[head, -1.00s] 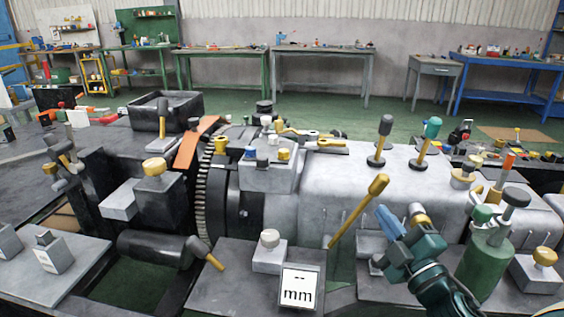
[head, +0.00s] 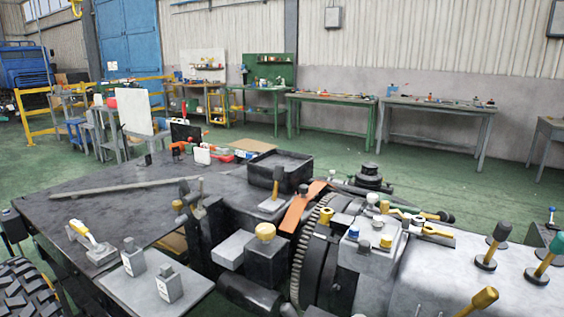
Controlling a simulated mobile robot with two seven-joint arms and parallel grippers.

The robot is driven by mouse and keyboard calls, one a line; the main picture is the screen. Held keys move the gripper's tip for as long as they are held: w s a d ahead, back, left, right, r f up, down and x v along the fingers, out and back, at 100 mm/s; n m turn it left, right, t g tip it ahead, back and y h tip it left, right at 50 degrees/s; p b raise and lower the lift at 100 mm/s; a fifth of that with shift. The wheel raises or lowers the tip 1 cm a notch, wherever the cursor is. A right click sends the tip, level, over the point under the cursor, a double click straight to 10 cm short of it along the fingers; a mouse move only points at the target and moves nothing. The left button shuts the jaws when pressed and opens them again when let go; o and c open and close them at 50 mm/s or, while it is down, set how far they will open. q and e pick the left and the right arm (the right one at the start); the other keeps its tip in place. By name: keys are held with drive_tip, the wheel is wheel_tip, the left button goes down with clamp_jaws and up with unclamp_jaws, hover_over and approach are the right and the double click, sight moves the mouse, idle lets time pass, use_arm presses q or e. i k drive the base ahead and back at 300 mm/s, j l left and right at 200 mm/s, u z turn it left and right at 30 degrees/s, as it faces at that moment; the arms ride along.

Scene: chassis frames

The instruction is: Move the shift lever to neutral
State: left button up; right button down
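Several levers stand on or by the grey gearbox housing (head: 435,262) at the lower right of the head view. One has a black knob on a yellow stem (head: 492,248). One has a green knob (head: 549,258) and is tilted, close to the right edge. A yellow-handled lever (head: 482,300) leans up from the bottom edge, its lower part cut off. I cannot tell which of these is the shift lever. Neither of my grippers is in view.
A toothed ring (head: 312,250) and an orange strip (head: 302,206) lie left of the housing. A black tray (head: 280,170) stands behind them. A dark flat surface (head: 130,200) is at left, with a yellow-handled lever (head: 85,232) on it. A tyre (head: 25,288) is at lower left. Green floor lies beyond.

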sight(502, 230)
drive_tip(key=z, duration=1.35)
